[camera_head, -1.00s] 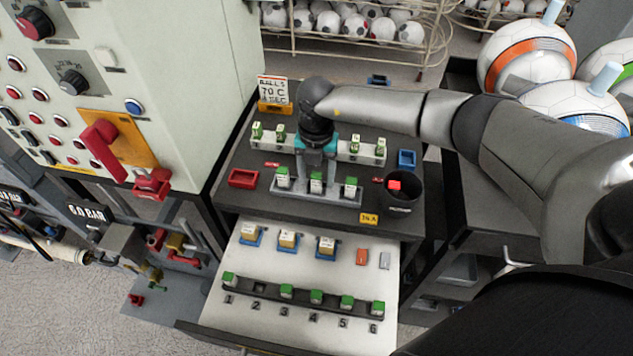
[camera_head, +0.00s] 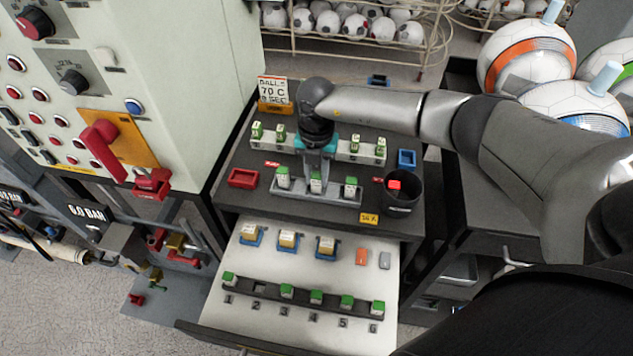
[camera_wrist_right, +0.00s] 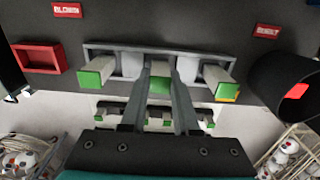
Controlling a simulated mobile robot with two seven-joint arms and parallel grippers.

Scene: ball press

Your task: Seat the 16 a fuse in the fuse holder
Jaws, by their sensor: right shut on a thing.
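My right gripper (camera_head: 316,176) points down over the grey fuse holder (camera_head: 289,193) on the dark bench top. It is shut on the middle green-ended fuse (camera_head: 316,187), which stands in line between the two outer fuses. In the right wrist view my fingers flank this fuse (camera_wrist_right: 160,85), and its green end faces the camera. The left fuse (camera_head: 283,180) and right fuse (camera_head: 351,190) stand in the holder on either side. A yellow 16 A label (camera_head: 369,219) is on the bench's front edge. I cannot tell how deep the middle fuse sits. My left gripper is not in view.
A red tray (camera_head: 243,178) lies left of the holder and a black bin (camera_head: 403,192) with a red item stands right. A rack of green fuses (camera_head: 342,148) is behind. The open drawer (camera_head: 245,327) below has a numbered fuse strip with slot 2 empty.

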